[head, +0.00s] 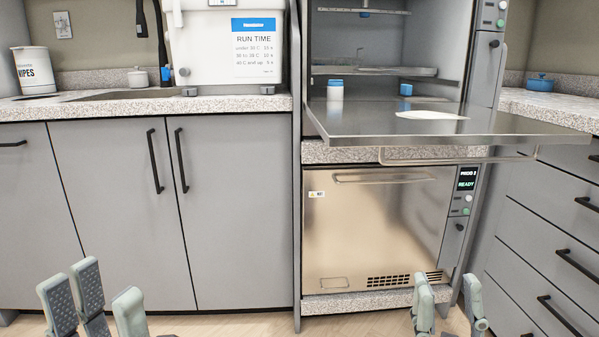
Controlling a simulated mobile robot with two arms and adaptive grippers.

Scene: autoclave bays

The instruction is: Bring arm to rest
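My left gripper (101,292) shows at the bottom left, in front of the grey cabinet doors. Its fingers are spread apart with nothing between them. My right gripper (447,290) shows at the bottom, in front of the lower autoclave. Its fingers are apart and empty. Both grippers are low in the picture, and their lower parts are cut off by the frame edge.
The upper bay's door (430,122) is lowered flat and juts out, bearing a white patch (432,115). Drawers (545,240) stand at right.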

